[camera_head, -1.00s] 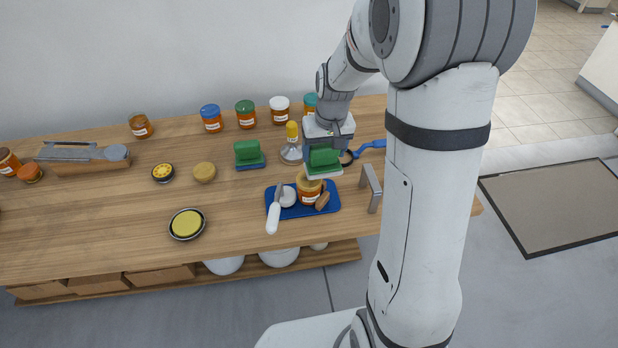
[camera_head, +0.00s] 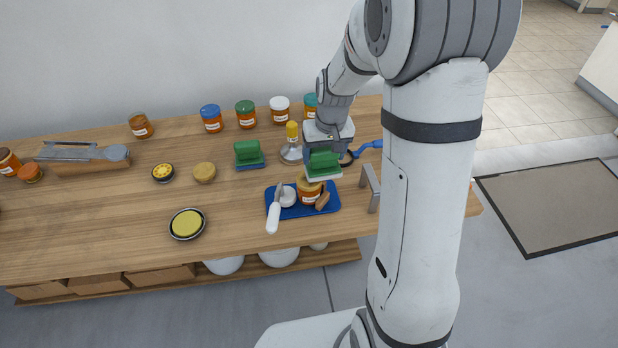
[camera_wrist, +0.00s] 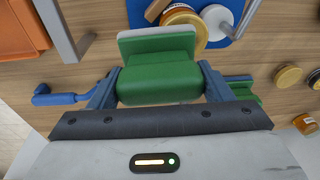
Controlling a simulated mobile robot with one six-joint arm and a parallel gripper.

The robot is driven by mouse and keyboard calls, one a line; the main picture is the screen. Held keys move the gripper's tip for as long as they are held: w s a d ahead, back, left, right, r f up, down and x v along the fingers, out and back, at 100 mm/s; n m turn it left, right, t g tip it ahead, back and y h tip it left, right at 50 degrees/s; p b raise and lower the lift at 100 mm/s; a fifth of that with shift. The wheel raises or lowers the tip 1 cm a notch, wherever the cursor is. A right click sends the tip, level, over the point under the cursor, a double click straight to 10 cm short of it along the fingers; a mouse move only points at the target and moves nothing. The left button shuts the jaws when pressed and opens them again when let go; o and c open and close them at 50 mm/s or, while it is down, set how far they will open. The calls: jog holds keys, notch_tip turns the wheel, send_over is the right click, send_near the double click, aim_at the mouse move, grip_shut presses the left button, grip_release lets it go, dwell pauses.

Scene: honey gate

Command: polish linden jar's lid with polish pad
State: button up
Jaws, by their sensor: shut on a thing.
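My gripper (camera_wrist: 159,86) is shut on a green-handled polish pad (camera_wrist: 158,80) with a pale underside; the pad also shows in the head view (camera_head: 322,161). A honey jar (camera_head: 309,196) with a gold lid stands upright on a blue tray (camera_head: 332,208). The pad hangs at the jar's top, over the back right part of the lid. I cannot tell whether it touches. In the wrist view the jar (camera_wrist: 184,19) is partly hidden behind the pad. The jar's label is too small to read.
A white-handled tool (camera_head: 273,214) and a brown piece (camera_head: 322,202) flank the jar. A grey metal handle (camera_head: 371,188) stands right of the tray. A second green pad (camera_head: 248,154) lies behind. Several lidded jars line the back.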

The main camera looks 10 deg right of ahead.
jog(key=shift+f, duration=0.35)
jog(key=shift+f, duration=0.25)
dwell(0.4)
jog(key=a+r, duration=0.2)
jog(key=a, duration=0.5)
jog(key=shift+a+r, duration=0.15)
jog(key=shift+a, duration=0.15)
dwell(0.3)
jog(key=shift+s, duration=0.1)
notch_tip(320, 180, up, 5)
jog(key=p, duration=0.3)
dwell(0.4)
